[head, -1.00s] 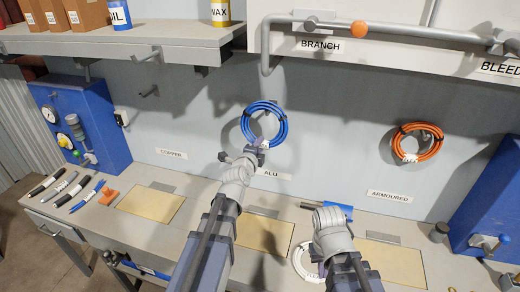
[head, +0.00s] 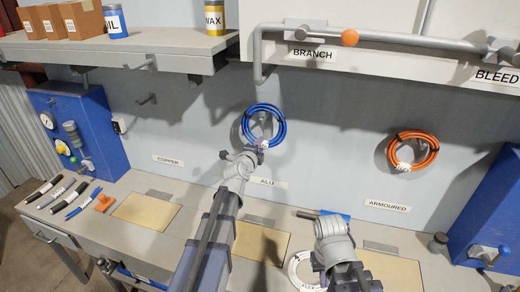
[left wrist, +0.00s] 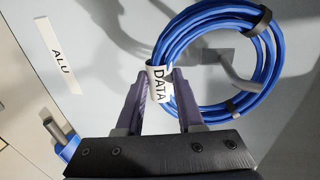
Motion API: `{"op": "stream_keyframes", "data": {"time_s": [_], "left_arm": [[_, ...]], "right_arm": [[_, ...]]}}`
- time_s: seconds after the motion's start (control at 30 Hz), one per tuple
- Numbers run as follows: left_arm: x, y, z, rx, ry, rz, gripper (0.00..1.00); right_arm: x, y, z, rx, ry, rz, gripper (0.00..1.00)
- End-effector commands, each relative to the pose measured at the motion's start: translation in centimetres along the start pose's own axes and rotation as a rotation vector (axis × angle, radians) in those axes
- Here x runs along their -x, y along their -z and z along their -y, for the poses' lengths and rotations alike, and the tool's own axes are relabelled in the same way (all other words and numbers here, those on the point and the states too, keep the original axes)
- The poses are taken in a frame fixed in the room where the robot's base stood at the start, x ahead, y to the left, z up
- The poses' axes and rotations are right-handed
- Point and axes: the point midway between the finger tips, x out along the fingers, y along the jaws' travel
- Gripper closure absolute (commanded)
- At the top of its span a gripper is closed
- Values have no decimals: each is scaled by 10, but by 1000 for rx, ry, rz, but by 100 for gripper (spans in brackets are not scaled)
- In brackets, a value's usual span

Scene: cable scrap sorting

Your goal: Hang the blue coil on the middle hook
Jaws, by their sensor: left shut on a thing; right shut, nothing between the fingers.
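The blue coil (head: 264,106) is held upright in front of the wall above the ALU label (head: 267,183). My left gripper (head: 262,147) is shut on its white DATA tag (left wrist: 158,84), at the coil's edge. In the left wrist view the blue coil (left wrist: 190,35) fills the upper right, and the middle hook (left wrist: 236,72), a grey peg on the wall, shows within its ring. I cannot tell whether the peg passes through the ring or stays behind it. My right gripper (head: 318,264) is shut and empty, low over the bench beside the white coil.
An orange coil (head: 433,150) hangs above the ARMOURED label. The left hook (head: 146,99) above COPPER is bare. The white coil (head: 293,267) lies on the bench. A grey pipe (head: 257,60) runs down the wall above the blue coil. Cable pieces (head: 62,195) lie at left.

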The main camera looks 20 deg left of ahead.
Motion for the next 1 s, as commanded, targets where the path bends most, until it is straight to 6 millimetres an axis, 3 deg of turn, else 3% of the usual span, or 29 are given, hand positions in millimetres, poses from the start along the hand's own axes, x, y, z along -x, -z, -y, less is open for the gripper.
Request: {"op": "stream_keyframes", "data": {"time_s": [0.27,0.6,1.0], "left_arm": [[-13,-7,2,0,1,1,100],[-25,1,-14,0,1,2,100],[-28,6,-19,1,1,3,100]], "right_arm": [[-1,0,0,0,0,0,100],[-18,1,2,-1,0,0,100],[-24,1,2,-1,0,0,100]]}}
